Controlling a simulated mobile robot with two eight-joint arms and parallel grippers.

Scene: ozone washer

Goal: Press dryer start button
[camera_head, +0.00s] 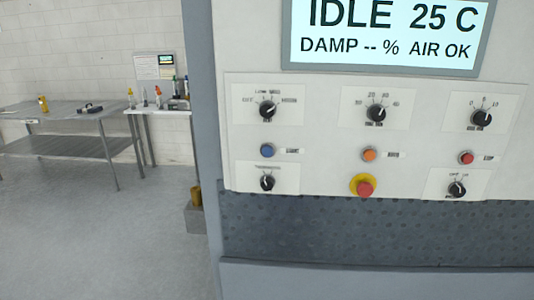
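The dryer's control panel (320,160) faces me on the right side of the head view. A blue button (267,150) sits at the panel's left with a small label beside it that looks like "START". An orange button (370,154) is in the middle and a red button (466,158) is at the right, each with a small blurred label. The display (390,35) above reads IDLE, 25 C, DAMP -- %, AIR OK. Neither of my grippers is in view.
Several black knobs sit on the panel, one (268,110) just above the blue button. A red emergency-style button on a yellow ring (363,187) is below the orange one. A metal table (70,112) stands at the far left. The floor (100,235) before it is clear.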

